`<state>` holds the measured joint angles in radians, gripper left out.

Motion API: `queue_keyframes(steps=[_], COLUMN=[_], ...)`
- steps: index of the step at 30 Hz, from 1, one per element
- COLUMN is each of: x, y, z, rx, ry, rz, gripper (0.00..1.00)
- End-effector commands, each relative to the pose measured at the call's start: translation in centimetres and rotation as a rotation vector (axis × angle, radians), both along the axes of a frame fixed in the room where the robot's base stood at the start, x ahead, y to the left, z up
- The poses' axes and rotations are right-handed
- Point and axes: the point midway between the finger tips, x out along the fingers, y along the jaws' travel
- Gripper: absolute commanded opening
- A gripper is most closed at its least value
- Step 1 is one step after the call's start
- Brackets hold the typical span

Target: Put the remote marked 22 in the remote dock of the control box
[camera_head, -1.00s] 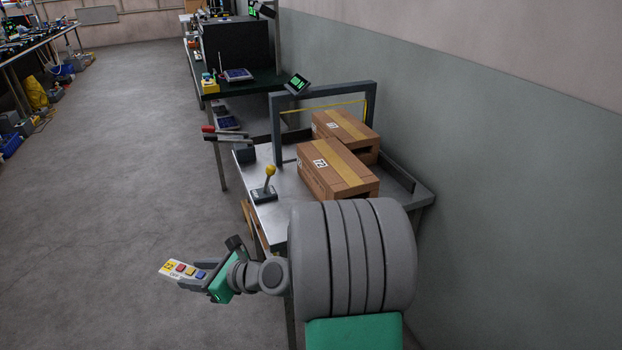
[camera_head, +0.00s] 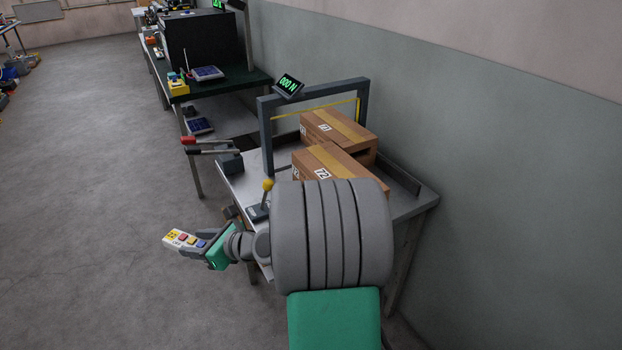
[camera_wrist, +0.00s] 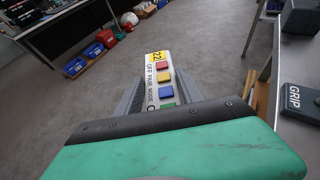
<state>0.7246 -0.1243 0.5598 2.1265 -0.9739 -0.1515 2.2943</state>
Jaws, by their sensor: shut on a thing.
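In the wrist view the fingers (camera_wrist: 152,98) lie on both sides of the remote. I cannot make out for certain which thing is the control box or its dock.
The near steel table (camera_head: 405,203) carries two cartons (camera_head: 335,165), a grey frame with a green display (camera_head: 289,86), a yellow-knobbed lever (camera_head: 266,190) and a red-handled lever (camera_head: 200,143). A green bench (camera_head: 238,83) with devices stands beyond.

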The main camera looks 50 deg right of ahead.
Motion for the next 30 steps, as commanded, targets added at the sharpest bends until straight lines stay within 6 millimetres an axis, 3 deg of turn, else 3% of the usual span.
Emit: queue_keyframes(steps=[1,4,9,12,15,20,23,30], x=[0.7,1.8,2.1,1.6,0.9,0.3,0.3,0.3], y=[-2.8,-8.6,-19.4,-24.6,-28.1,-30.4,-30.5,-30.4], z=[1.3,3.6,8.4,11.1,13.0,13.6,11.4,3.8], rx=[-0.005,-0.005,-0.005,-0.003,-0.002,0.001,0.004,0.003], ry=[-0.005,-0.005,-0.007,-0.006,-0.005,0.0,0.003,0.003], rz=[-0.054,-0.173,-0.401,-0.514,-0.595,-0.649,-0.652,-0.649], gripper=[0.01,0.01,0.01,0.01,0.01,0.01,0.01,0.01])
